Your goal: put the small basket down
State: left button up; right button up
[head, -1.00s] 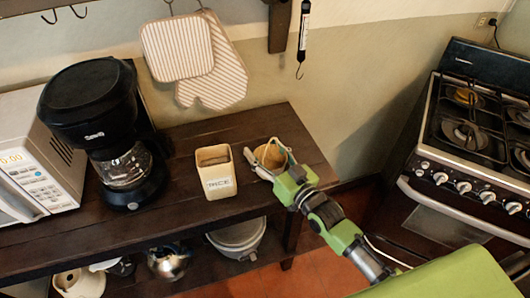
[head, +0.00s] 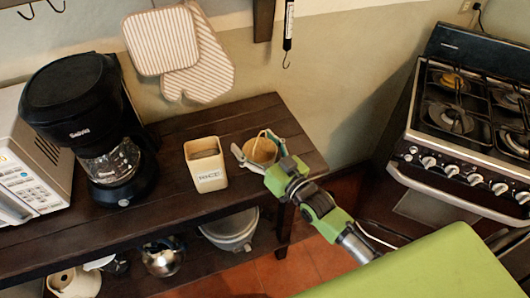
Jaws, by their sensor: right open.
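The small basket (head: 262,150) is a tan, round basket with a thin raised handle. It stands on the dark wooden shelf top (head: 292,122), near its right end. My left gripper is not in view.
A cream rice canister (head: 207,172) stands just left of the basket. A black coffee maker (head: 85,120) and a microwave (head: 30,170) are further left. The stove (head: 455,130) is at the right. The shelf top behind the basket is clear.

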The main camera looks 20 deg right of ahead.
jog(key=b+v, duration=0.1)
jog(key=v, duration=1)
jog(key=shift+s+d, duration=0.1)
jog(key=shift+s, duration=0.3)
jog(key=shift+s, duration=0.1)
